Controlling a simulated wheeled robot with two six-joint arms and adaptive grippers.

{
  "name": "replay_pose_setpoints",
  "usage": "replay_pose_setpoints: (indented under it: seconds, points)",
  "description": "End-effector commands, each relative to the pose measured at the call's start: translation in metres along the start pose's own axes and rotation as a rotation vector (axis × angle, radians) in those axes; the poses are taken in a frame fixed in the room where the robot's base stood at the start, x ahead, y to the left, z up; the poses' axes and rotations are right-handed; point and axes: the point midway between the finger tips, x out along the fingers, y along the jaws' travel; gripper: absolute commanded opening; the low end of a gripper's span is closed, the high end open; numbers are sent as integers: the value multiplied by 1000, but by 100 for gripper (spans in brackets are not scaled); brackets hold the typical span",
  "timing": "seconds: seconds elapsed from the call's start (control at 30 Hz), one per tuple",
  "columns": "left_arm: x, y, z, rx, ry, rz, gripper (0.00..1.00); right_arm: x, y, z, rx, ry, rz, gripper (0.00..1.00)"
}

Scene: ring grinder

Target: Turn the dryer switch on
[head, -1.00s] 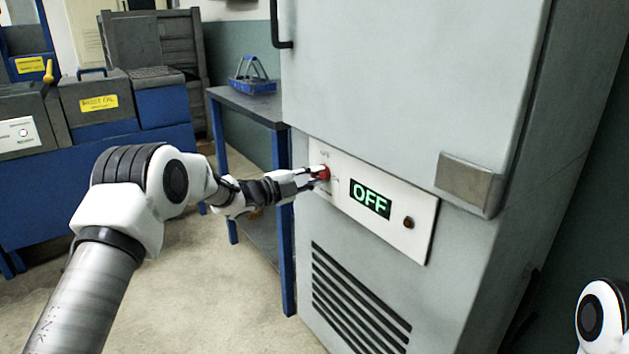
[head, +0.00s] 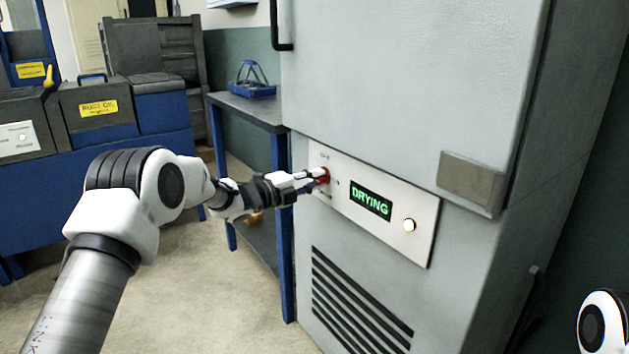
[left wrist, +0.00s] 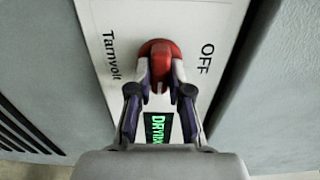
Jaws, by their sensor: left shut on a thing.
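The dryer (head: 400,90) is a large grey cabinet with a white control panel (head: 420,243) on its front. The panel's display (head: 371,200) reads DRYING in green, and a round lamp (head: 409,225) beside it is lit white. The red switch knob (head: 325,174) is at the panel's left end. My left gripper (head: 316,178) is shut on the knob. In the left wrist view, the fingers (left wrist: 160,82) grip the red knob (left wrist: 160,50) from both sides, close to the panel with its OFF label. My right gripper is out of view; only part of that arm shows.
A blue-legged table (head: 240,106) with a blue carrier (head: 252,80) stands left of the dryer. Blue and grey bins with yellow labels (head: 98,108) are at the far left. A vent grille (head: 355,305) is below the panel. The floor at left is clear.

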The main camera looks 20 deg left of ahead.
Motion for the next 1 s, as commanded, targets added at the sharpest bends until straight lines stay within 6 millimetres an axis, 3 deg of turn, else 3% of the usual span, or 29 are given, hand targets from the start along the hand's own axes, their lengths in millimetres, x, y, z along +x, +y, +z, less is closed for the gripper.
replay_pose_setpoints:
  seconds: [0.03,0.07,0.1,0.13,0.53,0.9,1.0]
  points:
    - [0,1,0,1,0,1,0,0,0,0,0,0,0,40]
    - [0,1,0,1,0,1,22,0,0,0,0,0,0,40]
    - [0,1,0,1,0,1,36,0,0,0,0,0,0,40]
    - [0,1,0,1,0,1,44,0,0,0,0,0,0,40]
    - [-9,0,1,-1,-2,1,44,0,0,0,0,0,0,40]
    - [-96,0,0,-5,-2,-3,44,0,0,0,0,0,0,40]
    - [-112,0,1,-2,-2,-1,44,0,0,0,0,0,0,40]
